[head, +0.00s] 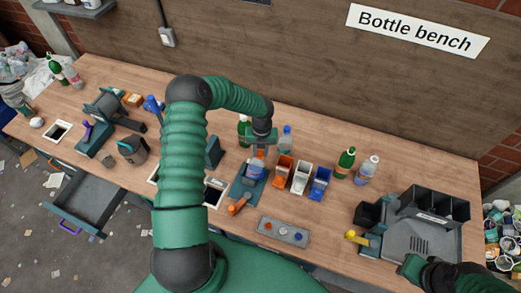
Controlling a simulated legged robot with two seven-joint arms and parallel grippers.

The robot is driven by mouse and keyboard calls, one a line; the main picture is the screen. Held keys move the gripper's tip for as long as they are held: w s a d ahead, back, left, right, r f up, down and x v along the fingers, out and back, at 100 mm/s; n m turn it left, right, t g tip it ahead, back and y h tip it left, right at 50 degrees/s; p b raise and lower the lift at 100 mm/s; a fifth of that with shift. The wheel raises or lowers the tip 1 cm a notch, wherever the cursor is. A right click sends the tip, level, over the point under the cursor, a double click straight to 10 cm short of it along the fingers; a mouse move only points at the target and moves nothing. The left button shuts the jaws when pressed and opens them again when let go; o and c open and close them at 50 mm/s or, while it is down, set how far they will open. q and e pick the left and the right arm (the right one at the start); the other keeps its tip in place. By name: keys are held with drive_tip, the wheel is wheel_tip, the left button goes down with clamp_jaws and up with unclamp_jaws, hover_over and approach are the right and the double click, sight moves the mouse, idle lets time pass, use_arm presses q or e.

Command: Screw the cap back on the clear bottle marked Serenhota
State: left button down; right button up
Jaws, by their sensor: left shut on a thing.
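A clear bottle (252,176) with a pale label stands in a blue-grey holder (246,192) at the middle of the bench; the label's writing is too small to read. My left gripper (260,150) points down right above this bottle. It is shut on what looks like an orange cap (260,154), at or just over the bottle's neck. I cannot tell whether cap and neck touch. My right gripper (408,265) is at the lower right, beside the grey tray; its fingers are too unclear to read.
Orange, white (301,178) and blue (320,183) bins stand right of the holder. A green bottle (345,163) and a clear bottle (367,170) stand further right. A small tray (284,232) of caps lies in front. A dark sorter (430,215) fills the right end.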

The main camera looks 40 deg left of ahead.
use_arm(q)
drive_tip(key=m, duration=0.3)
drive_tip(key=shift+w, duration=0.15)
drive_tip(key=shift+p, duration=0.3)
drive_tip(key=shift+r+m, duration=0.15)
drive_tip(key=shift+m, duration=0.35)
drive_tip(key=c, duration=1.6)
unclamp_jaws()
drive_tip(key=shift+m+p, duration=0.35)
drive_tip(key=shift+m, duration=0.25)
drive_tip(key=o, duration=0.5)
drive_tip(key=shift+f, duration=0.2)
drive_tip(key=shift+o, duration=0.2)
